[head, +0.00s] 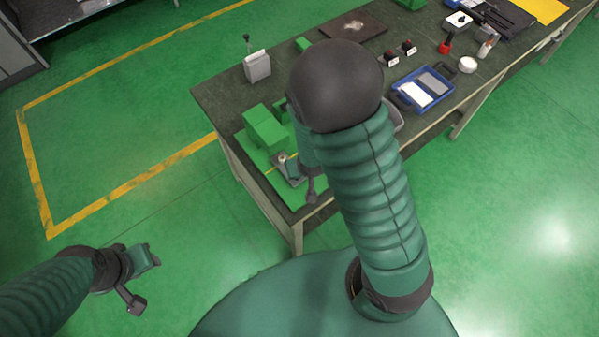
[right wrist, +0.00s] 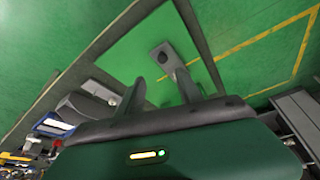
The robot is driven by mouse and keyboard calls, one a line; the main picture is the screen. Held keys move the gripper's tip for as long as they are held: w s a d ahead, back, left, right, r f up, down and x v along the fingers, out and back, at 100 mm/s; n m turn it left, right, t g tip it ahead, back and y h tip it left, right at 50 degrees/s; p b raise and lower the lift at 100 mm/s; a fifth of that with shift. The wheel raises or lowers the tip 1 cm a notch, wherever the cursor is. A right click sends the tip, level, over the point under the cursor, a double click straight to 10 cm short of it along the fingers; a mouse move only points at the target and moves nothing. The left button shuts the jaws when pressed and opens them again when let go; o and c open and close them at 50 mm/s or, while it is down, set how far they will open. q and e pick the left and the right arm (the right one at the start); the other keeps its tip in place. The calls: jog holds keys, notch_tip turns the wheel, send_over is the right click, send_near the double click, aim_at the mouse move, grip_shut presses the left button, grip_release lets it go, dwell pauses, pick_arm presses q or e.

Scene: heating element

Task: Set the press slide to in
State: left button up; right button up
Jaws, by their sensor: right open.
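The green press (head: 265,130) stands on a green base plate (head: 315,193) at the near left corner of the bench. A small grey metal part (head: 290,168), which may be the press slide, sits in front of the green block. My right arm covers much of it, so I cannot tell the slide's position. My right gripper (head: 305,180) hangs over the base plate's near side. In the right wrist view its two fingers (right wrist: 160,82) are apart with nothing between them. My left gripper (head: 145,278) hangs over the floor, left of the bench; its jaw opening is unclear.
A grey box with a lever (head: 257,66) stands at the bench's left edge. A blue tray (head: 424,88), a red bottle (head: 446,44) and a white round item (head: 467,64) lie farther right. A dark plate (head: 352,27) lies at the back. Floor left of the bench is clear.

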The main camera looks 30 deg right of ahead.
jog(key=x, duration=0.8)
jog(key=p+x, duration=0.1)
jog(key=x, duration=0.3)
jog(key=shift+w+a+f, duration=0.1)
jog(key=shift+w+a, duration=0.1)
jog(key=shift+a, duration=0.05)
jog(key=shift+w+d+f, duration=0.1)
jog(key=shift+d+f, duration=0.15)
jog(key=shift+f, duration=0.05)
jog(key=shift+a+r, duration=0.1)
jog(key=shift+a, duration=0.2)
jog(key=c, duration=0.8)
jog(key=shift+d, duration=0.1)
grip_shut()
